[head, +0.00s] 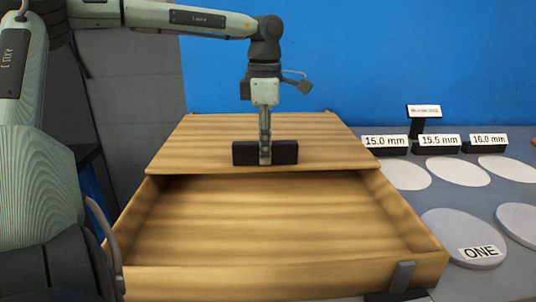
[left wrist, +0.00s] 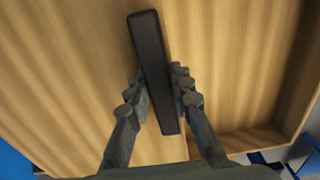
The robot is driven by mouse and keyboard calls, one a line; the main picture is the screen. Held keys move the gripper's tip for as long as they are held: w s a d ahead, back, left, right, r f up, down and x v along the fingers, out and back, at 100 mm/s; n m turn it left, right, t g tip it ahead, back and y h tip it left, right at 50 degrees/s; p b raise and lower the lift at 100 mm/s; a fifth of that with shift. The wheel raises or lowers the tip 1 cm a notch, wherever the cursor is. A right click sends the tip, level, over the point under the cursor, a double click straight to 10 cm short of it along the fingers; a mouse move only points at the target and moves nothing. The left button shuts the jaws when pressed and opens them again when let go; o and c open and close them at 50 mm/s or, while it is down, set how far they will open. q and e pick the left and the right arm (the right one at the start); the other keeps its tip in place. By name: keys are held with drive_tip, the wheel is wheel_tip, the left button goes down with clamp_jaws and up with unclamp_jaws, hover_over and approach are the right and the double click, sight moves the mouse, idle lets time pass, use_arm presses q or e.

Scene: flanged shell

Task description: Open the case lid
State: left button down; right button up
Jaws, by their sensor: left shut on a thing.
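The wooden case (head: 290,279) stands in front of me, with its front part open and its visible inside empty. Its wooden lid (head: 205,142) lies flat over the back part. A black bar handle (head: 285,153) sits on the lid near its front edge. My left gripper (head: 265,156) comes down from above and is shut on the middle of the handle. In the left wrist view the two fingers (left wrist: 160,88) lie on either side of the handle (left wrist: 150,45), and the open part of the case shows at lower right. My right gripper is not in view.
A grey table (head: 440,200) on the right carries several pale round discs (head: 458,170), one labelled ONE (head: 479,252). Black stands with size labels (head: 436,142) stand behind them. A blue wall (head: 400,60) is at the back. A dark clip (head: 402,277) is on the case front.

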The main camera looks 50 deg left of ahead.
use_arm(q)
drive_tip(key=shift+w+a, duration=0.9)
drive_tip(key=shift+a, duration=0.1)
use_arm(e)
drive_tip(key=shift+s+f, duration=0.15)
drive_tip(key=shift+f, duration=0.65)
use_arm(q)
drive_tip(key=c, duration=1.3)
unclamp_jaws()
drive_tip(key=shift+c, duration=0.2)
wheel_tip(320, 180, up, 12)
